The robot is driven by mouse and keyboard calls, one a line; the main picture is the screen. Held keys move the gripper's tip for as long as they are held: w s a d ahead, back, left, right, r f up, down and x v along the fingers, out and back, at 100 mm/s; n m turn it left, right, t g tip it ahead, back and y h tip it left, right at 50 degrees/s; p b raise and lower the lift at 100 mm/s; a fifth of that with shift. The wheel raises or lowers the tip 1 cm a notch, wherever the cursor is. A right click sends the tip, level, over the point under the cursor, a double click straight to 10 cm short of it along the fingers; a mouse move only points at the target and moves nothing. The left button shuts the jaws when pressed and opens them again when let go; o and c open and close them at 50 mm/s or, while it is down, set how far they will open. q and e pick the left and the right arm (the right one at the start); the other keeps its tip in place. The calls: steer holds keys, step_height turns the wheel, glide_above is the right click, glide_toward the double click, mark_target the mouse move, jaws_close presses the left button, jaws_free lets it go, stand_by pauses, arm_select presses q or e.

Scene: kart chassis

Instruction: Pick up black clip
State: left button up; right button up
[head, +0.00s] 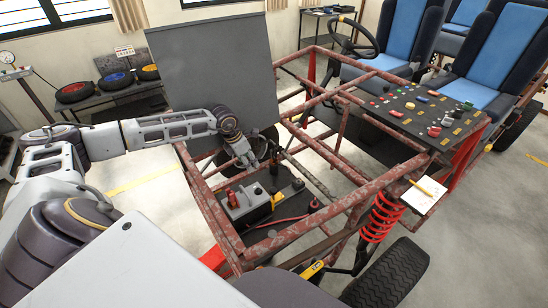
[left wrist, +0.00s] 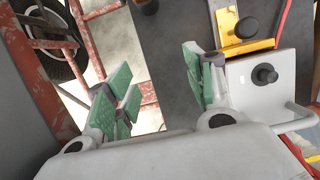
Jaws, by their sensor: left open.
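My left gripper (head: 262,158) reaches down into the front of the red frame, above and behind the grey battery (head: 248,206). In the left wrist view its green-padded fingers (left wrist: 162,92) are spread apart with nothing between them. A small dark piece (head: 298,184) lies on the black tray right of the battery; it may be the black clip, but I cannot tell for sure. A red clip (head: 232,198) stands on the battery's left side. In the left wrist view the battery (left wrist: 285,68) shows at the right, with a black terminal (left wrist: 265,74). My right gripper is out of view.
Rusty red frame tubes (head: 345,205) surround the tray, and a grey panel (head: 215,80) stands behind my left arm. A red cable (head: 275,222) runs across the tray. A yellow bracket (left wrist: 230,25) holds the battery. A board with small parts (head: 425,105) is at the right.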

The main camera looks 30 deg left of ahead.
mark_target(272, 150)
arm_select(q)
steer(key=shift+w, duration=0.1)
steer(key=shift+w+d+p, duration=0.2)
steer(key=shift+w+d, duration=0.5)
steer(key=shift+w, duration=0.9)
steer(key=shift+w+d+p, duration=0.25)
steer(key=shift+w+d, duration=0.4)
steer(key=shift+w, duration=1)
steer(key=shift+w+d+p, duration=0.2)
steer(key=shift+w+d, duration=0.5)
steer(key=shift+w, duration=1.1)
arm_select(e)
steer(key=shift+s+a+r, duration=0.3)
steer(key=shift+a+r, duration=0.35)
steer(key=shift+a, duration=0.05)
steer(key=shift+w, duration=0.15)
arm_select(q)
steer(key=shift+w+d, duration=0.1)
